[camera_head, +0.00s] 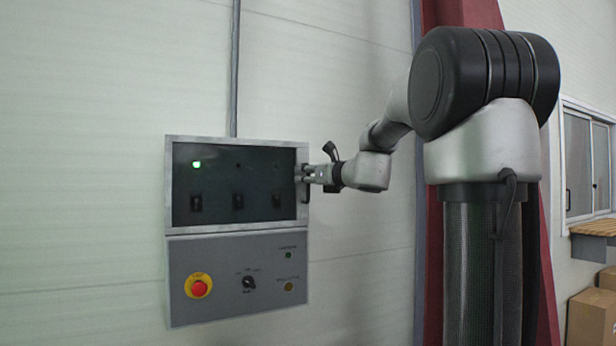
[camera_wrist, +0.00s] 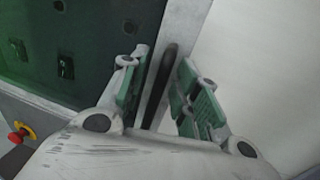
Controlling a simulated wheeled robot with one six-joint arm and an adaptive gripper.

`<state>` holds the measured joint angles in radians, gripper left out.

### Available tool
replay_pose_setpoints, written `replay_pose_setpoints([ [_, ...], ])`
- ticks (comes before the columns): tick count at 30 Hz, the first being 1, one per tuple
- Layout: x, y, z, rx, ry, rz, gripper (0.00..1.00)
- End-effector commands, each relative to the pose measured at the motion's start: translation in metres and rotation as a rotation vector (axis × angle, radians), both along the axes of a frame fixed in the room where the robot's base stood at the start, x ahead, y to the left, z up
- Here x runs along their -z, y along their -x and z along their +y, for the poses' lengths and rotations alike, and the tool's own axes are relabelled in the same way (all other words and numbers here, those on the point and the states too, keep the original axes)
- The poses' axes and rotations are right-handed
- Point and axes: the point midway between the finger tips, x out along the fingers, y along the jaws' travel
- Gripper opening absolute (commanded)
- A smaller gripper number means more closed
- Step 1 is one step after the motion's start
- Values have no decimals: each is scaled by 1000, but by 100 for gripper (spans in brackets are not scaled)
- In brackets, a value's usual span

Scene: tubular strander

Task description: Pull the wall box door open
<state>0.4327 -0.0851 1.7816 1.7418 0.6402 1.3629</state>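The wall box (camera_head: 215,245) hangs on the pale wall at left of centre in the head view. Its door (camera_head: 235,228) has a metal frame around a dark window and looks closed. A black upright handle (camera_head: 306,193) is on the door's right edge. My gripper (camera_head: 304,174) is at this handle. In the wrist view the handle (camera_wrist: 160,85) stands between the green-padded fingers of my gripper (camera_wrist: 163,88), one on each side. The fingers are apart, with narrow gaps visible beside the handle. The door frame (camera_wrist: 180,30) lies behind it.
Below the door are a red emergency button (camera_head: 198,287), a black rotary knob (camera_head: 249,282) and small buttons. A grey conduit (camera_head: 234,70) rises from the box. A red column (camera_head: 432,260) stands behind my arm. Cardboard boxes (camera_head: 592,318) are at lower right.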

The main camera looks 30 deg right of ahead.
Motion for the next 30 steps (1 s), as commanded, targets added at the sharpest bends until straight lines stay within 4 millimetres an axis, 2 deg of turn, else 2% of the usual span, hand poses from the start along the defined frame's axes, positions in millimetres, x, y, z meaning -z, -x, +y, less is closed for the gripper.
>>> replay_pose_setpoints([
  [6, 0, 0, 0, 0, 1, 0, 30],
  [11, 0, 0, 0, 0, 1, 0, 0],
  [22, -2, 2, 1, 6, 2, -4, 0],
  [30, -6, 25, 6, 63, 3, -9, 0],
])
